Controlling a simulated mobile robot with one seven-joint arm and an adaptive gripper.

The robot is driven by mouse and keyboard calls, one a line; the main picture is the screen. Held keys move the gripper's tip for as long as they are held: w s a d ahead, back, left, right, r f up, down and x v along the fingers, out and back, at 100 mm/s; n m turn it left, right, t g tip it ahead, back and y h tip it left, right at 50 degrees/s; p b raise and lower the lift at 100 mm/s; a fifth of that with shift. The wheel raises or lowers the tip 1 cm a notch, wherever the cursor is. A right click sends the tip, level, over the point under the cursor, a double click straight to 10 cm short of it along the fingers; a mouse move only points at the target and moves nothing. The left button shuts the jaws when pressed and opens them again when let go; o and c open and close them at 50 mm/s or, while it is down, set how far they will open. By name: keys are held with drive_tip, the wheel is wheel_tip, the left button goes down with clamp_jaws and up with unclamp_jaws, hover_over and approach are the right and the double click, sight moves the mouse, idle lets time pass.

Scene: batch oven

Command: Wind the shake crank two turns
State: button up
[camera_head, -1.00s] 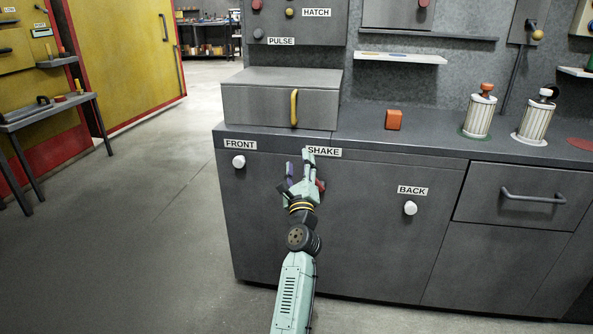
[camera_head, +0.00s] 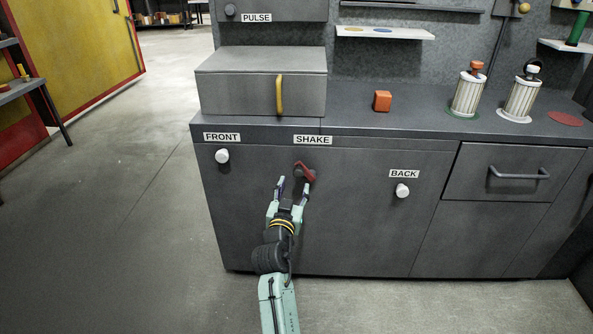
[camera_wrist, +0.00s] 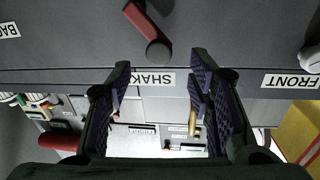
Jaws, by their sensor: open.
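The shake crank, a small red handle (camera_head: 306,171) on a dark round hub, sits on the cabinet front just below the SHAKE label (camera_head: 312,140). My gripper (camera_head: 293,187) is open and empty, a little below and left of the crank, with its fingers pointing up toward it. In the wrist view, upside down, the crank's red arm (camera_wrist: 138,19) and grey round end (camera_wrist: 158,53) show at the top, beyond and between the two open fingers (camera_wrist: 168,85). The SHAKE label also shows there (camera_wrist: 153,79). Nothing is between the fingertips.
White knobs marked FRONT (camera_head: 222,156) and BACK (camera_head: 402,190) flank the crank. A grey box with a yellow handle (camera_head: 279,95), an orange block (camera_head: 382,101) and two striped canisters (camera_head: 467,95) stand on the counter above. A drawer handle (camera_head: 519,173) juts out at right. Floor at left is clear.

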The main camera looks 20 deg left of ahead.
sight(297, 174)
drive_tip(key=w, duration=0.5)
drive_tip(key=w+a+p, duration=0.1)
drive_tip(key=w, duration=0.1)
drive_tip(key=shift+w+a, duration=0.1)
drive_tip(key=shift+w, duration=0.25)
clamp_jaws()
idle(0.5)
